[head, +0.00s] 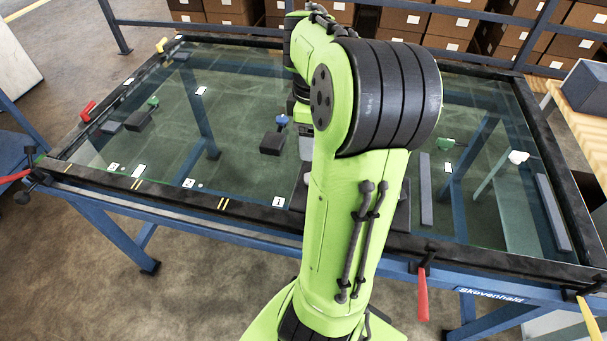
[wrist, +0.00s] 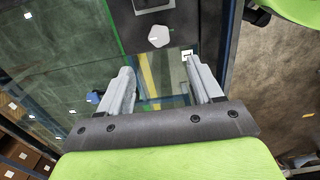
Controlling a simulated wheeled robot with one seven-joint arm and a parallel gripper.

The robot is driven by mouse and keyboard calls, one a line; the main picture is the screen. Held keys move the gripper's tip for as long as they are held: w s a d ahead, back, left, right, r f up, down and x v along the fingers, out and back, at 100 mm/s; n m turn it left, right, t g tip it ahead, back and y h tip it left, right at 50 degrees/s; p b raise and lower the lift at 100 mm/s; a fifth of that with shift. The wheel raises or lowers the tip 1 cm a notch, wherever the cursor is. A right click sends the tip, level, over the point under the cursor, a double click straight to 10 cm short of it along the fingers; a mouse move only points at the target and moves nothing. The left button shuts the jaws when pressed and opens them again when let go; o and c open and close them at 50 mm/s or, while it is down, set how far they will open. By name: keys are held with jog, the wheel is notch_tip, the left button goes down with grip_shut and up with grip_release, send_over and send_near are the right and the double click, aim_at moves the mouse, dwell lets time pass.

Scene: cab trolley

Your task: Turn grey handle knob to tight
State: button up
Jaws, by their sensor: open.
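The grey handle knob (wrist: 158,36) is a pale, many-sided knob in the wrist view, just beyond my fingertips and close to the dark table rail. A small dark mark shows on its face. My gripper (wrist: 160,68) is open, with one finger on each side of an empty gap. The knob is ahead of this gap, not between the fingers, and appears apart from them. In the head view my arm hides the gripper, and I cannot make out the grey knob there.
A grey block (wrist: 153,5) lies beyond the knob. A blue knob (head: 282,119) also shows in the wrist view (wrist: 92,97). Red handles hang on the dark rail (head: 110,178) around the glass top.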

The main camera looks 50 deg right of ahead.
notch_tip(320, 180, down, 12)
jog(key=b, duration=0.5)
jog(key=shift+r, duration=0.2)
jog(key=shift+r, duration=0.1)
jog(key=shift+c, duration=0.4)
jog(key=c, duration=1)
